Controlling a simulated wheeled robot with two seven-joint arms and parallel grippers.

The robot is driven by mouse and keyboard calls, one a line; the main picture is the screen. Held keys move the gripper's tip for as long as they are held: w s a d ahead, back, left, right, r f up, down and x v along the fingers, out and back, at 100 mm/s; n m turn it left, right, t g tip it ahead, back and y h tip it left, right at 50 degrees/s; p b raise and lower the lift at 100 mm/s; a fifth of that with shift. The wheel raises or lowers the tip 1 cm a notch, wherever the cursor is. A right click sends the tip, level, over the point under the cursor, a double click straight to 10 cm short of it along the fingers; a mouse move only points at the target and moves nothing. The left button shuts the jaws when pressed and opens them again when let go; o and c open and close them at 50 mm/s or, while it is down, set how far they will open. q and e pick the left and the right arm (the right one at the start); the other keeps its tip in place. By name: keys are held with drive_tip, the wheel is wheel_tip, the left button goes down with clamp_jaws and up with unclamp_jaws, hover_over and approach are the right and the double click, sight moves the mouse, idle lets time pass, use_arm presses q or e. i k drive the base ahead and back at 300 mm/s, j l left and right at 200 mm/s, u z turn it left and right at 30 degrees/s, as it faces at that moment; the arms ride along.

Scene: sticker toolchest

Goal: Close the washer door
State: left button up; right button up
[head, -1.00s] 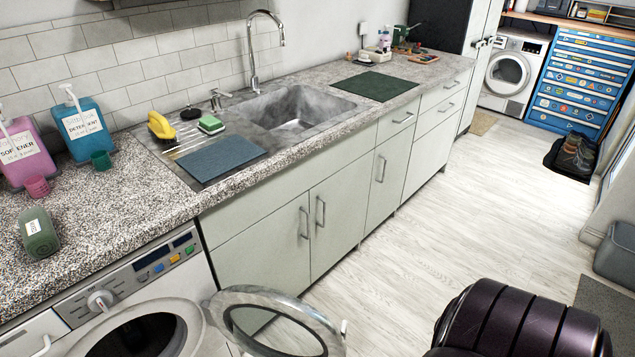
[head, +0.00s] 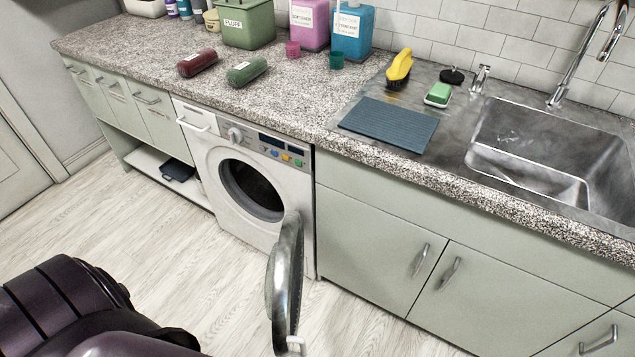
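The white washer (head: 222,160) stands under the speckled counter, left of the middle in the head view. Its round door (head: 284,285) is swung wide open, hinged at the right of the opening and sticking out toward me, seen nearly edge-on. A small light handle (head: 295,345) shows at the door's outer edge, near the bottom of the picture. The dark drum opening (head: 251,189) is uncovered. A dark purple arm part of mine is at the lower left, apart from the door. Neither gripper is in view.
Pale green cabinets (head: 380,235) stand right of the washer, under a steel sink (head: 540,150). Bottles and a green bin (head: 245,25) stand on the counter (head: 130,50). The pale wood floor (head: 180,245) before the washer is clear.

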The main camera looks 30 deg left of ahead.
sight(284, 271)
drive_tip(key=l+u, duration=0.2)
drive_tip(key=u, duration=0.3)
drive_tip(key=l+u, duration=0.25)
drive_tip(key=u, duration=0.2)
drive_tip(key=k+l+u, duration=0.1)
drive_tip(key=u, duration=0.4)
